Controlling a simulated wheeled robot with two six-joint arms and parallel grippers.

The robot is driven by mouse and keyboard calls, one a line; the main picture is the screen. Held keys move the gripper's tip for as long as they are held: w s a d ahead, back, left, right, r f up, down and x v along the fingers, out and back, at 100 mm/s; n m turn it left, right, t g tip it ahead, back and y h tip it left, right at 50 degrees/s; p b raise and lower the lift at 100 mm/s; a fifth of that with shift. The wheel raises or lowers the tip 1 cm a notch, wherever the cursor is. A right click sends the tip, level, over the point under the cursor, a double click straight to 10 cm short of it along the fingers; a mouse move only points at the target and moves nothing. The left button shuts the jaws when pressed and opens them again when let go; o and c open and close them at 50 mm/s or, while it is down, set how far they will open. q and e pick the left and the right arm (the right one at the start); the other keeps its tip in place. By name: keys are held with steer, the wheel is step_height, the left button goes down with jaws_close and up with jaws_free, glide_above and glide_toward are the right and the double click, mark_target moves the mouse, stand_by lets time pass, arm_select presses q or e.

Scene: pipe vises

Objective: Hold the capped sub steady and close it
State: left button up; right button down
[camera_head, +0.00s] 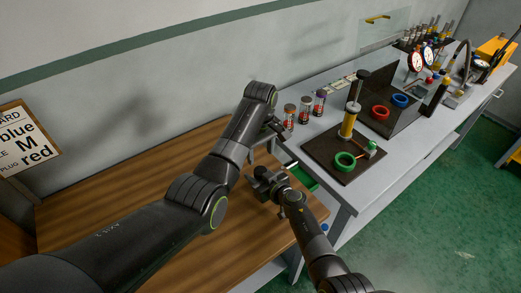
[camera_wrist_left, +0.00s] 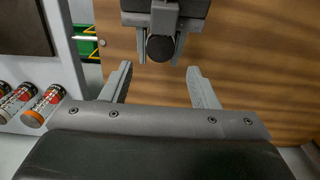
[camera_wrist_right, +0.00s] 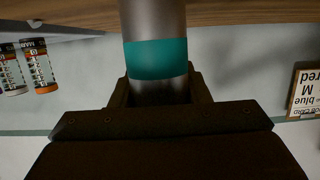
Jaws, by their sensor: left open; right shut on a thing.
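The capped sub (camera_wrist_right: 155,62), a grey metal cylinder with a teal band, is shut in my right gripper (camera_wrist_right: 155,88). A dark round end (camera_wrist_left: 160,48), probably the sub's, faces my left gripper (camera_wrist_left: 160,72) in the left wrist view. The left gripper is open and empty, its two fingers apart just short of that end. In the head view my right gripper (camera_head: 266,181) is over the wooden table, with my left gripper (camera_head: 277,128) above and behind it. The sub is hard to make out there. How far the cap is closed cannot be told.
A wooden table (camera_head: 130,180) lies below the arms. A grey bench to the right holds several labelled bottles (camera_head: 305,109), a dark board (camera_head: 335,169) with a yellow post and green ring (camera_head: 345,161), and red and blue rings.

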mark_target(261, 170)
arm_select(q)
steer(key=shift+f, duration=3.85)
steer(key=shift+c, duration=0.2)
steer(key=c, duration=0.9)
steer(key=o, duration=1)
steer(key=shift+o, duration=0.2)
steer(key=shift+r, duration=2.3)
steer(key=shift+c, duration=0.5)
steer(key=shift+r, duration=1.75)
